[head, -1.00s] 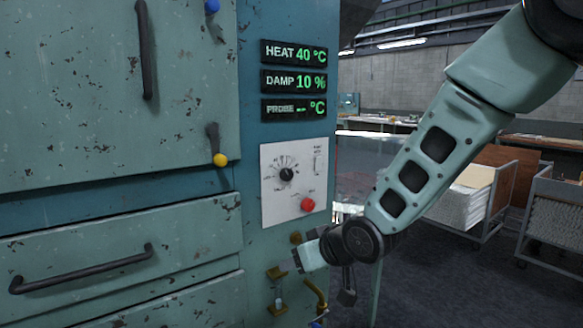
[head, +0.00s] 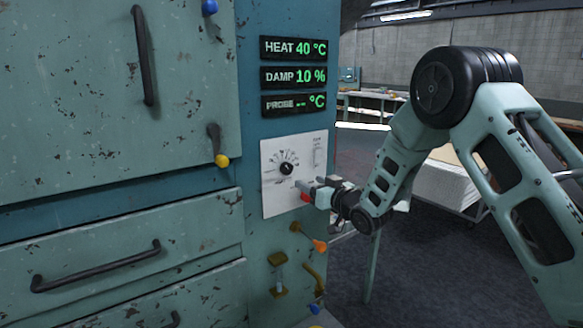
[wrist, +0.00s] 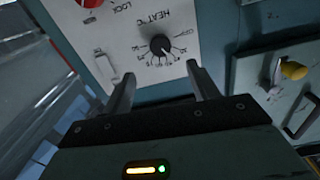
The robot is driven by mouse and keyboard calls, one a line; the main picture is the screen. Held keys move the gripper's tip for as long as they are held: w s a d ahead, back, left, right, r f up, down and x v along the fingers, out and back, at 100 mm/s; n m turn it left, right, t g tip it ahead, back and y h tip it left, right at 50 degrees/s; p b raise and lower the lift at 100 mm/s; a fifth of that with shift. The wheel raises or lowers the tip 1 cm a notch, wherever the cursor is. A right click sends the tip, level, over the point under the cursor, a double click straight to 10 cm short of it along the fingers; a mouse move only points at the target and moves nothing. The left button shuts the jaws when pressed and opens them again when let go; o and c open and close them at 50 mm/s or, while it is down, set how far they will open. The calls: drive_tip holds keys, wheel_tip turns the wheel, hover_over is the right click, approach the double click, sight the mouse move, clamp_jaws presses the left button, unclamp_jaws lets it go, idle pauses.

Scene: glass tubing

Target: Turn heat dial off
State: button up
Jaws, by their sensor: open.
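The heat dial is a black knob (head: 286,168) with a pale pointer on a white control panel (head: 272,205) on the teal cabinet. In the wrist view the dial (wrist: 160,45) appears upside down, ringed by scale marks, beyond and between my fingers. My gripper (head: 308,188) is in front of the panel, just right of and below the dial, apart from it. In the wrist view my gripper (wrist: 162,88) is open and empty. The heat display (head: 296,48) reads 40 °C. The exact pointer setting is too small to read surely.
A red button (wrist: 90,3) is on the same panel, mostly hidden behind my gripper in the head view. A slotted lock switch (wrist: 105,68) is beside the dial. Below the panel are brass fittings (head: 278,273) and an orange-tipped lever (head: 319,245). A drawer handle (head: 95,268) is at left.

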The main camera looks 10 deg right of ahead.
sight(288, 171)
drive_tip(key=p+x, duration=0.4)
drive_tip(key=x, duration=0.6)
drive_tip(key=shift+w+a, duration=0.1)
drive_tip(key=shift+w, duration=0.25)
drive_tip(key=c, duration=1)
